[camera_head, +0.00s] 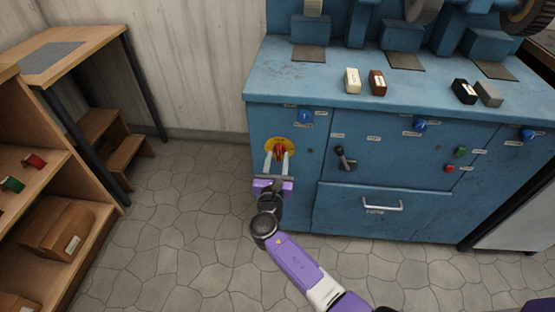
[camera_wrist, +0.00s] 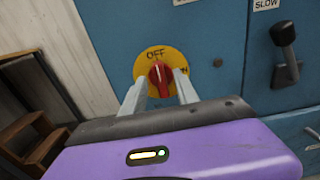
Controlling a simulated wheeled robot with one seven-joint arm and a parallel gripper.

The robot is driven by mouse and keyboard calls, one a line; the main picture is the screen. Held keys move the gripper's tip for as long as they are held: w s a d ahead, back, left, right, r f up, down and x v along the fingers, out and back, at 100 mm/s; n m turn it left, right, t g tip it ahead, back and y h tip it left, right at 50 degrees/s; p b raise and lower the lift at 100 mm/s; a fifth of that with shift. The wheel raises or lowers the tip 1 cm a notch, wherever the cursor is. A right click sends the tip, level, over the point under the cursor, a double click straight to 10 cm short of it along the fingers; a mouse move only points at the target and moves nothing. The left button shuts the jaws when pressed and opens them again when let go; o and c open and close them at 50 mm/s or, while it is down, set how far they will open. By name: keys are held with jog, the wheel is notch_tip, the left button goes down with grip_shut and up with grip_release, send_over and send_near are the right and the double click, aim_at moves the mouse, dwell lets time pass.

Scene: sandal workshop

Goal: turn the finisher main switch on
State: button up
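The finisher main switch is a red knob (camera_head: 279,151) on a round yellow plate (camera_head: 266,145), on the left front of the blue machine. In the wrist view the plate (camera_wrist: 146,62) reads OFF at its top, with a partly hidden label at its right. The red knob (camera_wrist: 160,78) stands nearly upright, its upper end towards OFF. My gripper (camera_head: 278,157) is at the switch, its two pale fingers on either side of the knob. In the wrist view my gripper (camera_wrist: 161,82) is open, with gaps seeming to show beside the knob. Contact is hard to tell.
A black lever (camera_head: 345,158) sticks out right of the switch, near a drawer handle (camera_head: 382,206). Blue knobs and green and red buttons (camera_head: 449,169) are farther right. A wooden shelf (camera_head: 60,200) stands at the left. The floor between is clear.

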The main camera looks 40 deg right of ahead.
jog(key=shift+w+d, duration=0.2)
jog(key=shift+d, duration=0.1)
grip_shut()
